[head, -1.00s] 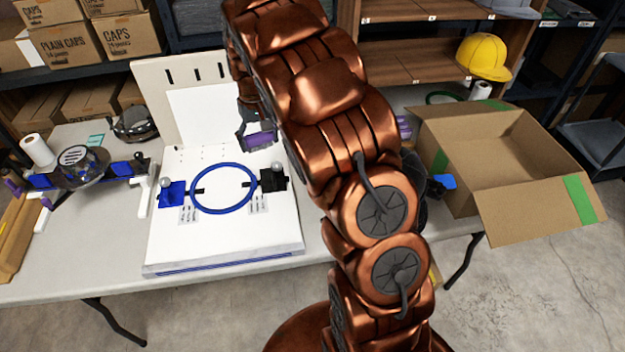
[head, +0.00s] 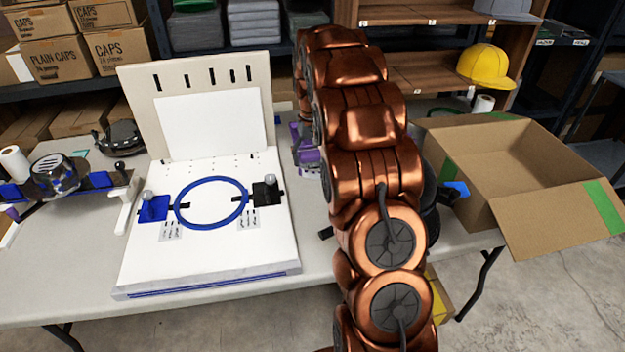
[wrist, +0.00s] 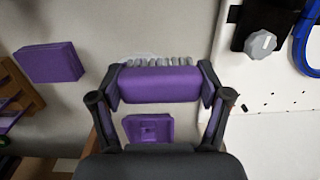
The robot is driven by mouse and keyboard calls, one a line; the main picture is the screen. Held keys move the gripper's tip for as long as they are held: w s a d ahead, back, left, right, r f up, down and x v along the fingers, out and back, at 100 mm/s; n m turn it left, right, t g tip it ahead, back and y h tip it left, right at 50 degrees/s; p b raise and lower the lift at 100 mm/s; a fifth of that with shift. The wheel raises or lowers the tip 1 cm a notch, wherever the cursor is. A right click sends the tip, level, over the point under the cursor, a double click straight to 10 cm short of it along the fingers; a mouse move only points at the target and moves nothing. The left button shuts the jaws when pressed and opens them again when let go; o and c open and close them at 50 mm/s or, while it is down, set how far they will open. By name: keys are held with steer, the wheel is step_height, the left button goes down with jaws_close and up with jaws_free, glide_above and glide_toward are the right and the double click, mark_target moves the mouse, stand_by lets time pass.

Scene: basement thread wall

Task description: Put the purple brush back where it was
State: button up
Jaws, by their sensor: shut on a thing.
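In the wrist view my gripper (wrist: 160,88) is shut on the purple brush (wrist: 160,84). The brush lies crosswise between the two fingers, with its pale grey bristles pointing to the top of the picture. Just below it in that view is a purple square piece (wrist: 149,128), and a purple block (wrist: 50,62) is at the upper left. In the head view my arm hides most or all of the gripper. Purple parts (head: 306,150) show at the arm's left edge; I cannot tell whether the brush is among them.
A white board with a blue hoop (head: 211,203) and an upright back panel (head: 135,95) stands left of my arm. An open cardboard box (head: 478,185) is at the right. A black-and-blue device (head: 60,178) is at the left. Bare table (head: 80,265) shows in front.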

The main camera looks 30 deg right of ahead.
mark_target(312, 184)
steer(key=shift+f, duration=3.5)
steer(key=shift+f, duration=0.1)
steer(key=o, duration=1.1)
